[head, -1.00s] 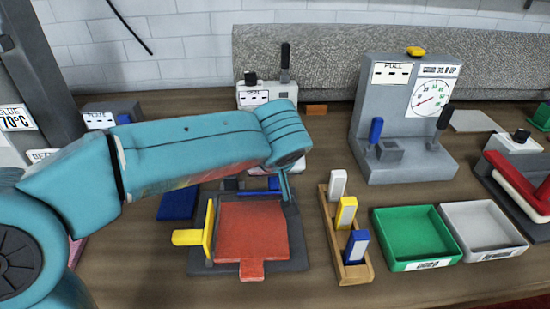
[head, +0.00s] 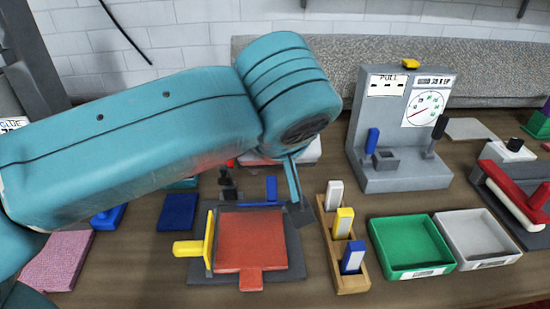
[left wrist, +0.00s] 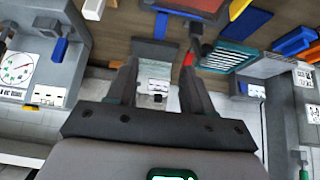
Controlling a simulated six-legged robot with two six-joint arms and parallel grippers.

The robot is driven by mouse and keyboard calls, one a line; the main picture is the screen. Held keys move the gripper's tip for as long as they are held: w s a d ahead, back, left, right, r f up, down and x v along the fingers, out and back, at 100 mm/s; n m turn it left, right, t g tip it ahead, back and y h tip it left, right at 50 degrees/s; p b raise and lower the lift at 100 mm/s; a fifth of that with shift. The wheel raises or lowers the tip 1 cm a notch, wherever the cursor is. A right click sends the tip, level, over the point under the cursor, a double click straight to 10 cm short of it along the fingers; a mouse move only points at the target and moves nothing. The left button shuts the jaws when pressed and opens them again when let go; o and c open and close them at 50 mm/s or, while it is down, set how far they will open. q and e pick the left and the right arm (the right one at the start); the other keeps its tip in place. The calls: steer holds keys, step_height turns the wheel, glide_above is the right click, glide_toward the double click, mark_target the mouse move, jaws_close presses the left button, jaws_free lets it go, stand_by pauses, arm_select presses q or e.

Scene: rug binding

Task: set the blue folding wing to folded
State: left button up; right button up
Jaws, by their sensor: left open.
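The folding fixture has a dark base (head: 303,262) and a flat red panel (head: 250,240) with a front tab. The blue folding wing (head: 271,188) shows at its back edge as a narrow blue strip with a tab; its exact angle is hard to tell. It also shows at the top of the left wrist view (left wrist: 180,14). A yellow wing (head: 209,238) stands up at the left edge. My right gripper is out of view.
A wooden rack (head: 346,278) with white, yellow and blue blocks stands right of the fixture. Beyond are a green tray (head: 410,243), a grey tray (head: 478,237) and a grey gauge station (head: 405,175). A blue pad (head: 178,211) and pink pad (head: 58,262) lie left.

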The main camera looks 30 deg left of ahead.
arm_select(q)
steer(key=shift+m, duration=0.3)
steer(key=c, duration=0.9)
steer(key=shift+s+d+m+g, duration=0.15)
steer(key=shift+s+m+g, duration=0.15)
steer(key=shift+m, duration=0.2)
jaws_close()
steer(key=w+r+m+g+h+p, duration=0.2)
steer(key=w+r+g+h+p, duration=0.15)
steer(key=w+p, duration=0.4)
steer(key=w+a+f+n+g+h+p, duration=0.1)
steer(key=w+a+n+g+p, duration=0.15)
steer(key=a+p, duration=0.3)
steer(key=n+g+p, duration=0.1)
steer(key=p, duration=0.2)
glide_above(254, 204)
steer(key=w+a, duration=0.3)
steer(key=w, duration=0.1)
step_height(254, 204, down, 14)
steer(key=shift+s+d+f, duration=0.45)
steer(key=shift+s+d, duration=0.3)
steer(key=shift+s, duration=0.05)
steer(key=shift+s+d+f+p, duration=0.3)
steer(key=shift+s+f, duration=0.15)
steer(key=shift+f, duration=0.05)
